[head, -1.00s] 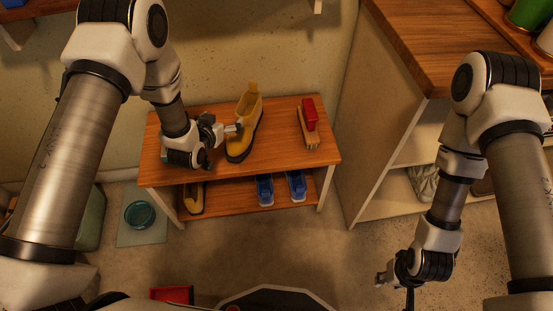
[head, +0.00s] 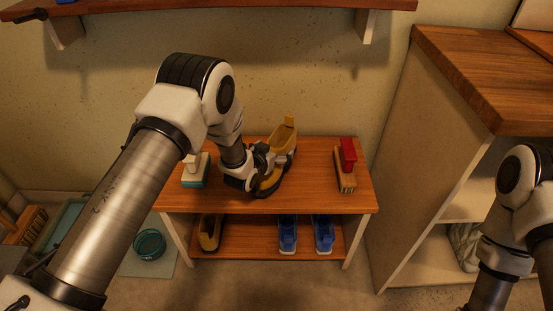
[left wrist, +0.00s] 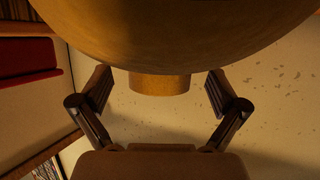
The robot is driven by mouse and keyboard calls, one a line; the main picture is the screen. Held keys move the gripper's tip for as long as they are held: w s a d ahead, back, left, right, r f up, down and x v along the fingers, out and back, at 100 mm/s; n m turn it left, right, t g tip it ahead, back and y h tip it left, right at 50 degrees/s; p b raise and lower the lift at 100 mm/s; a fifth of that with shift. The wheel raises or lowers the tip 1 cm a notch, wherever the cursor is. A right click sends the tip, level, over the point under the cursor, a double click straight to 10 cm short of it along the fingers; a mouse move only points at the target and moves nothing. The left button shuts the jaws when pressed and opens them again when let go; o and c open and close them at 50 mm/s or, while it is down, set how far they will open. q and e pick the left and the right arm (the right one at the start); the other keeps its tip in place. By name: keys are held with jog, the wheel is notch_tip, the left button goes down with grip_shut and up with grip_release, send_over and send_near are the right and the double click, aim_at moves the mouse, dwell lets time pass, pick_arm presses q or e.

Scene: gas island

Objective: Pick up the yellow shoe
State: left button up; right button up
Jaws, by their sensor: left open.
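A yellow shoe (head: 284,141) with a dark sole stands on the top board of a low wooden bench (head: 315,185). My left gripper (head: 268,170) is at the shoe's near left side and covers part of it. In the left wrist view the shoe (left wrist: 180,35) fills the top, close to the camera. The open fingers (left wrist: 159,85) sit apart below it, with a small yellow tab between them. I cannot tell whether they touch the shoe. My right gripper is out of view.
A red-topped brush (head: 347,166) stands right of the shoe, and a white-and-teal item (head: 196,171) stands left. Blue shoes (head: 288,234) are on the lower shelf. A wooden-topped cabinet (head: 470,75) is at right, and a wall shelf (head: 220,16) is above.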

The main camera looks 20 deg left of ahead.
pick_arm(q)
jog(key=c, duration=1.5)
jog(key=shift+o, duration=0.2)
